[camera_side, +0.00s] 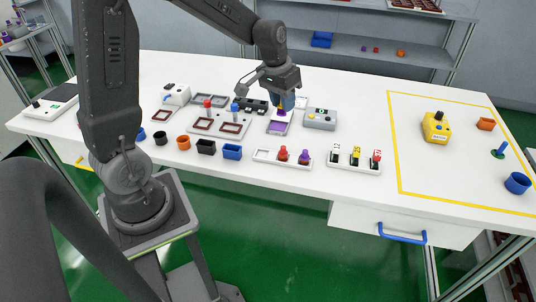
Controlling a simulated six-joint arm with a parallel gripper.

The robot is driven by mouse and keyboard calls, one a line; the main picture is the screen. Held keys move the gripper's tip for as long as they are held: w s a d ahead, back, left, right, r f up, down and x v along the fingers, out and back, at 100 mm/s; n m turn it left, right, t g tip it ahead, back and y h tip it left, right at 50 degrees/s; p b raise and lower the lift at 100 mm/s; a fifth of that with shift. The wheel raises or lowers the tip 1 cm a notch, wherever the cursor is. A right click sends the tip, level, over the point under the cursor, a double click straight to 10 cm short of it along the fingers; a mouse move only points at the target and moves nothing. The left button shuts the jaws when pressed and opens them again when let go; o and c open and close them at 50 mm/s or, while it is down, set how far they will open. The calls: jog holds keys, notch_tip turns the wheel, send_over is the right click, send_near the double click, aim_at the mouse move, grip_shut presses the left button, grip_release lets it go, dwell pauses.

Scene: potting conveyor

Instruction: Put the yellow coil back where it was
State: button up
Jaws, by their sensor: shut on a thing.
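A small coil with a yellow body and dark top (356,156) stands upright in a white tray (335,168) at the front middle, between a white-and-black one and a red one. My gripper (286,107) is well away from it, behind and to the left. It is shut, pointing down over a white plate with a purple square (277,127). A small purple piece (282,114) shows at its fingertips, and I take this to be what it holds. The fingers partly hide it, and whether it touches the plate is unclear.
A grey box (320,119) stands close right of my gripper. Plates with red and blue knobs (221,124) lie left. Several small pots (206,147) line the front edge. A second tray (267,156) holds red and purple knobs. A yellow device (436,129) stands inside the yellow-taped area.

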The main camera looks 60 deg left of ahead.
jog(key=s+a+f+n+g+y, duration=0.1)
jog(key=s+a+n+y, duration=0.2)
jog(key=s+a+n, duration=0.3)
jog(key=s+a+f+n+g+y, duration=0.1)
jog(key=s+a+n+y, duration=0.15)
jog(key=s+n, duration=0.55)
jog(key=w+d+f, duration=0.4)
jog(key=w+d, duration=0.1)
jog(key=w+d+f, duration=0.2)
jog(key=w, duration=0.1)
jog(key=shift+w+d+f, duration=0.1)
jog(key=shift+d+f, duration=0.2)
jog(key=shift+d, duration=0.05)
jog(key=shift+f, duration=2)
jog(key=shift+h, duration=0.25)
jog(key=shift+f, duration=0.15)
jog(key=o, duration=0.9)
